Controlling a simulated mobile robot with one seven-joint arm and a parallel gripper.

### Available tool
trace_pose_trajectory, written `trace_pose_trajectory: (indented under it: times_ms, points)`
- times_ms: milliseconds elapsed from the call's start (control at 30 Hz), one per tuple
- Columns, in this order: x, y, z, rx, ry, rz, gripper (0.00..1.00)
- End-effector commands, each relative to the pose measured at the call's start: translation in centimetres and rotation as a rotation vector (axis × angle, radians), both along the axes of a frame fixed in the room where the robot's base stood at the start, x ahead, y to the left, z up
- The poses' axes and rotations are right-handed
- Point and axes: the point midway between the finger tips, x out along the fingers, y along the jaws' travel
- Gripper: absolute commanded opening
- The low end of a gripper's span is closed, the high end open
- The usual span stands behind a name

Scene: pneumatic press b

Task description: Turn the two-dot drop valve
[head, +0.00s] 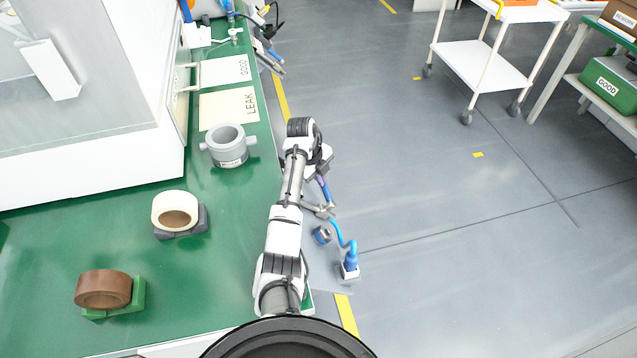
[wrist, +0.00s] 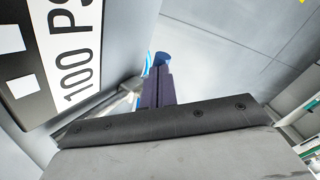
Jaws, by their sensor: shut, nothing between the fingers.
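My gripper (head: 326,193) is shut and empty, just past the right edge of the green bench and pointing down and away from my arm. In the wrist view its dark purple fingers with a blue end (wrist: 161,60) lie together. A silver metal fitting (head: 318,209) is close by the fingertips; I cannot tell whether they touch. A grey metal piece (wrist: 127,92) also shows left of the fingers in the wrist view. A blue hose (head: 344,238) with a blue connector hangs below. No two-dot mark can be made out, so I cannot tell which part is the two-dot valve.
A dark panel labelled "100 PS" (wrist: 72,45) fills the wrist view's left, close to the fingers. The bench (head: 60,235) carries a grey ring part (head: 229,158), a cream roll (head: 165,205) and a brown roll (head: 103,290). Open floor (head: 480,250) lies right.

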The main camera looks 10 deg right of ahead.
Motion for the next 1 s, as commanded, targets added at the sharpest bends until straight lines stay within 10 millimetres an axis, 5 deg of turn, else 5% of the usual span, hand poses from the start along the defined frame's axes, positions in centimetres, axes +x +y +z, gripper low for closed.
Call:
trace_pose_trajectory:
  times_ms: [800,1000]
  points:
    - [0.5,-0.5,-0.5,0.001,0.081,-0.073,0.00]
    - [0.7,-0.2,0.8,0.000,0.077,-0.072,0.00]
